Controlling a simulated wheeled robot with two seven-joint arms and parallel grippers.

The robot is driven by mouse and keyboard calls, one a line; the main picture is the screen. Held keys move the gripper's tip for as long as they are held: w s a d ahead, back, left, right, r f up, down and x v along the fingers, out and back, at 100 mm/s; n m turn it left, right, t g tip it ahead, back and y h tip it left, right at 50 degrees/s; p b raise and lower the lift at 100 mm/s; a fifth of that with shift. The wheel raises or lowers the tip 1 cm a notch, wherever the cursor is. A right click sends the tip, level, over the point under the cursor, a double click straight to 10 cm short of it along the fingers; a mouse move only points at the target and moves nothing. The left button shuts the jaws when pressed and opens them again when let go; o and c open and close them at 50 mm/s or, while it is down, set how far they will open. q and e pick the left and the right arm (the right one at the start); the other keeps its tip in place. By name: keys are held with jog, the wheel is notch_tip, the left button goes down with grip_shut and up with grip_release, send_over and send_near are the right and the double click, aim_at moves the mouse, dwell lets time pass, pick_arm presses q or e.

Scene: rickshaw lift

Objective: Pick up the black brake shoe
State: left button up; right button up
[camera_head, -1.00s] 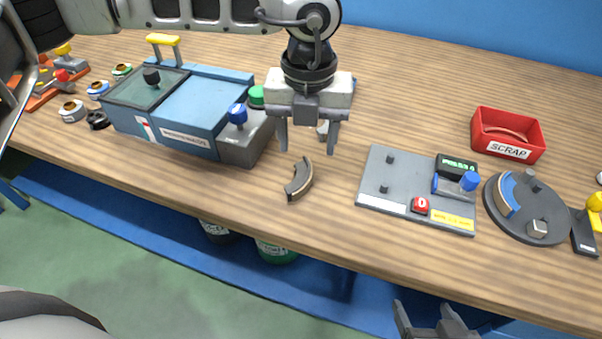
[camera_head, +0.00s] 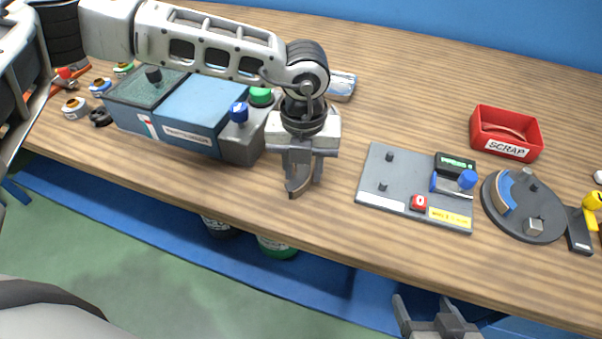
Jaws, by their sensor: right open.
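The fingers look apart, and a gap seems to show beside the right one; contact is hard to judge. My right gripper (camera_head: 425,304) is open and empty at the bottom of the picture, in front of the bench edge.
The blue machine (camera_head: 200,110) stands to the left, close to my left gripper. A grey test plate (camera_head: 400,165) with pegs, a round fixture (camera_head: 543,205) and a red scrap bin (camera_head: 533,135) are to the right. Bare bench lies behind the plate.

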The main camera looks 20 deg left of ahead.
pick_arm(q)
jog(key=c, duration=0.6)
jog(key=shift+c, duration=0.2)
jog(key=shift+r, duration=0.2)
